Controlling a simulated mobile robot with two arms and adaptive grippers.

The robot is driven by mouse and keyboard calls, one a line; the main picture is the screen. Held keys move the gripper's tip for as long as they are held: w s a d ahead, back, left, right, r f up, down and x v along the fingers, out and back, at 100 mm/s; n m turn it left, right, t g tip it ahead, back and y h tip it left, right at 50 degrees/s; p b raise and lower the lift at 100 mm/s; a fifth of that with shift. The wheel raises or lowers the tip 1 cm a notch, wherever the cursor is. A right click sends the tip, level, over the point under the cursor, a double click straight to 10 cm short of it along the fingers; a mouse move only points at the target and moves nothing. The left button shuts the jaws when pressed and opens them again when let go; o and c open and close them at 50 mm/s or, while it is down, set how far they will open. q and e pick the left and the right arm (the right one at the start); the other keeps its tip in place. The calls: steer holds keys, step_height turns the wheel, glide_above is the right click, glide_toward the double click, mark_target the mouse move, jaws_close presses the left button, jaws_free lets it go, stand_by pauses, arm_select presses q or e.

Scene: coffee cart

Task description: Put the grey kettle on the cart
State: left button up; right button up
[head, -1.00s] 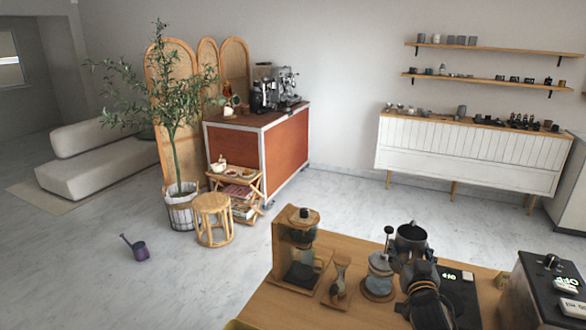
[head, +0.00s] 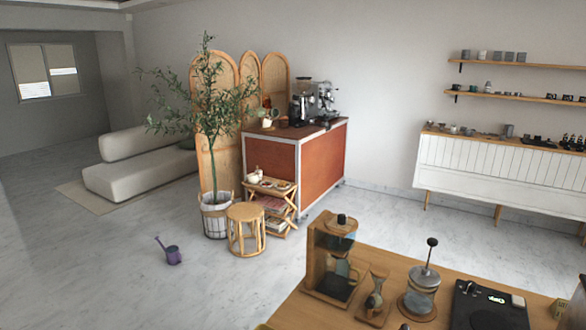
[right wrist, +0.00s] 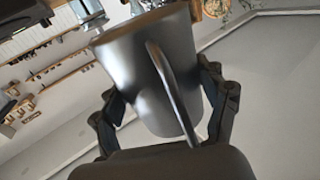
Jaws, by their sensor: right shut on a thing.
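The grey kettle (right wrist: 135,75) fills the middle of the right wrist view, a smooth metallic body with a handle strip facing the camera. My right gripper (right wrist: 168,108) is shut on it, with one dark finger on each side of the body. Neither the kettle nor the right gripper shows in the head view. The cart (head: 322,165) stands left of centre in the head view, with a brown-orange side panel, a pale frame and a wooden top. My left gripper is in no view.
An espresso machine (head: 322,100) and grinder (head: 299,110) occupy the cart's top, with cups at its left. A potted tree (head: 214,215), stool (head: 246,230) and small rack (head: 272,190) stand before it. A wooden table (head: 455,265) with coffee gear fills the lower right. Floor between is clear.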

steer(key=s+f, duration=0.1)
steer(key=s, duration=0.5)
steer(key=shift+f, duration=0.35)
steer(key=shift+d, duration=0.1)
steer(key=shift+h, duration=0.4)
steer(key=w+d, duration=0.1)
steer(key=w, duration=0.2)
steer(key=w+d+f+p, duration=0.1)
steer(key=w, duration=0.2)
steer(key=w+f+p, duration=0.1)
steer(key=w, duration=0.2)
steer(key=shift+d, duration=0.4)
steer(key=w+d+r+m+h+p, duration=0.1)
steer(key=w+d+r, duration=0.3)
steer(key=w+d, duration=0.4)
steer(key=w+d+r+m+h+p, duration=0.2)
steer(key=w+d+r+h, duration=0.1)
steer(key=w+d, duration=0.6)
steer(key=w+r, duration=0.1)
steer(key=w, duration=0.3)
steer(key=shift+g+h, duration=0.3)
